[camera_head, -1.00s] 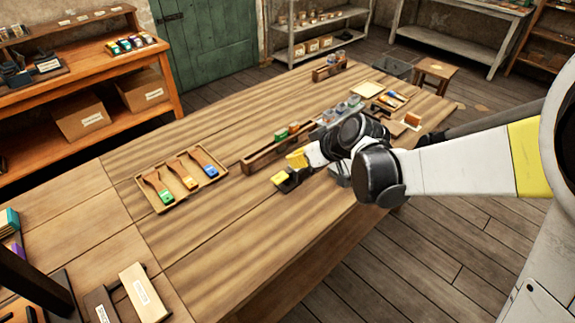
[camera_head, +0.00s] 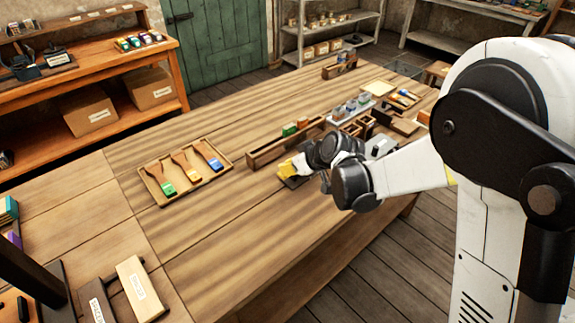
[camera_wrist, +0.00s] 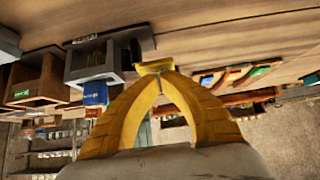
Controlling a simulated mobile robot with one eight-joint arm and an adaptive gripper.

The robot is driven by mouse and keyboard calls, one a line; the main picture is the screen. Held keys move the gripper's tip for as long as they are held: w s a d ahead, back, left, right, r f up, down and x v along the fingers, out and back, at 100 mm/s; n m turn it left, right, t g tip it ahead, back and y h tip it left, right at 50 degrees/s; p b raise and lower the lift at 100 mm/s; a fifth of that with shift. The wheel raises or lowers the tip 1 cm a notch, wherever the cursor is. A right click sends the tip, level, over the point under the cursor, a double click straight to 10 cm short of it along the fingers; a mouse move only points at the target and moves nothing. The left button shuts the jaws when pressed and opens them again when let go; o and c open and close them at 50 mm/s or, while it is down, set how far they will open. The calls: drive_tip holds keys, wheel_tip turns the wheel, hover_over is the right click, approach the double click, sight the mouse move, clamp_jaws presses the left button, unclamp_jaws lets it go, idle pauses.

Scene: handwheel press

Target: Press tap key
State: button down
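My gripper (camera_head: 287,170) is low over the near middle of the workbench. In the wrist view its yellow fingers (camera_wrist: 155,70) arch together and meet at the tips, with nothing seen between them. A small dark base (camera_head: 294,182), which looks like the tap key, lies on the bench right under the fingers. The fingers and wrist hide most of it, so I cannot tell whether they touch it or whether it is pressed down. I cannot make out the key in the wrist view.
A wooden tray (camera_head: 151,190) with green, orange and blue-tipped tools lies to the left. A long wooden rack (camera_head: 262,158) stands just behind my gripper. A grey box (camera_wrist: 92,62) shows near the fingers in the wrist view.

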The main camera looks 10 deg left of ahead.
sight(282, 175)
drive_tip(key=shift+s+a+f+n+t+h+b, duration=0.1)
drive_tip(key=shift+s+f+n+t+h+b, duration=0.1)
drive_tip(key=shift+f+b, duration=0.3)
drive_tip(key=shift+s+a+f+n+t+h+b, duration=0.1)
drive_tip(key=shift+f+t+b, duration=0.1)
drive_tip(key=shift+f+b, duration=0.3)
drive_tip(key=shift+r, duration=0.1)
drive_tip(key=shift+r+p, duration=0.45)
drive_tip(key=r, duration=0.1)
drive_tip(key=r+p, duration=0.2)
drive_tip(key=shift+s+a+r, duration=0.25)
drive_tip(key=shift+s+a, duration=0.05)
drive_tip(key=shift+a, duration=0.1)
drive_tip(key=s+p+v, duration=0.1)
drive_tip(key=p+v, duration=0.2)
drive_tip(key=v, duration=0.6)
drive_tip(key=shift+s, duration=0.3)
drive_tip(key=shift+a+r, duration=0.1)
drive_tip(key=shift+a, duration=0.05)
